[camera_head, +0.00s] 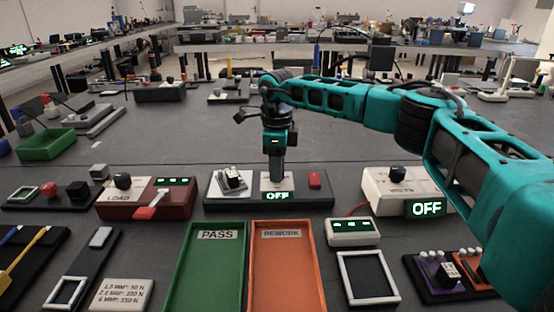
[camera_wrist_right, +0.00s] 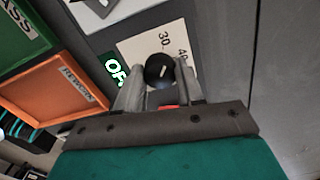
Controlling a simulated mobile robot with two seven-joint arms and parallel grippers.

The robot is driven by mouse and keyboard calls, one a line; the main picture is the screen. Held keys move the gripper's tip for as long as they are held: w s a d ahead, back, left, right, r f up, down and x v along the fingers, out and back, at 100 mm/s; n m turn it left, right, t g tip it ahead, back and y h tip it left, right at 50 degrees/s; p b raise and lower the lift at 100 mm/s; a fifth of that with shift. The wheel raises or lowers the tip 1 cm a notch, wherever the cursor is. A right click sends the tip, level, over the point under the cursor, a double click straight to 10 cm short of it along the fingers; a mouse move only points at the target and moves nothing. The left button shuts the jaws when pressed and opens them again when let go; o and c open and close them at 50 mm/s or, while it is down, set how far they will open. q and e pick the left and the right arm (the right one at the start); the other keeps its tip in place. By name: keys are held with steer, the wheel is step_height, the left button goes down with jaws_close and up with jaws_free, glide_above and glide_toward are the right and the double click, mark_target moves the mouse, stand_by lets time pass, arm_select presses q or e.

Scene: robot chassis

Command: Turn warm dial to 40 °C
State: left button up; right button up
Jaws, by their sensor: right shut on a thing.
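The warm dial is a round black knob (camera_wrist_right: 160,70) with a short white mark, on a pale plate (camera_wrist_right: 140,48) printed with 30 and 40. I cannot tell exactly which number the mark points to. My right gripper (camera_wrist_right: 162,88) is shut on the knob, one finger on each side, in the right wrist view. In the head view my right gripper (camera_head: 277,178) reaches down onto the plate and hides the knob. A green display (camera_head: 277,196) on the plate's front edge reads OFF. My left gripper is not in view.
A red button (camera_head: 314,179) is right of the plate and a silver plate with a black part (camera_head: 232,181) is left, on the same dark base. Green PASS (camera_head: 203,275) and orange REWORK (camera_head: 270,280) trays lie in front. A white box (camera_head: 390,190) stands right.

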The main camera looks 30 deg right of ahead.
steer(key=m+p, duration=0.4)
steer(key=shift+a+r+p, duration=0.1)
steer(key=shift+r+p, duration=0.15)
steer(key=shift+p, duration=0.1)
steer(key=shift+m+p, duration=0.45)
steer(key=shift+m, duration=0.25)
steer(key=shift+m+p, duration=0.95)
steer(key=shift+m, duration=0.25)
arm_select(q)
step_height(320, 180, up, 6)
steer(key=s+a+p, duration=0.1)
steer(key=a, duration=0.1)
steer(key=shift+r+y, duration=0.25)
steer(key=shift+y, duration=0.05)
arm_select(e)
steer(key=shift+f+m, duration=0.15)
steer(key=shift+m, duration=0.85)
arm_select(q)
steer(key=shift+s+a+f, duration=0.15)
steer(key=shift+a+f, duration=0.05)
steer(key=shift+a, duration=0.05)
arm_select(e)
steer(key=o, duration=0.8)
steer(key=shift+c, duration=0.2)
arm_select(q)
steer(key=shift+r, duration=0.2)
arm_select(e)
steer(key=shift+o, duration=1.4)
steer(key=shift+f, duration=0.1)
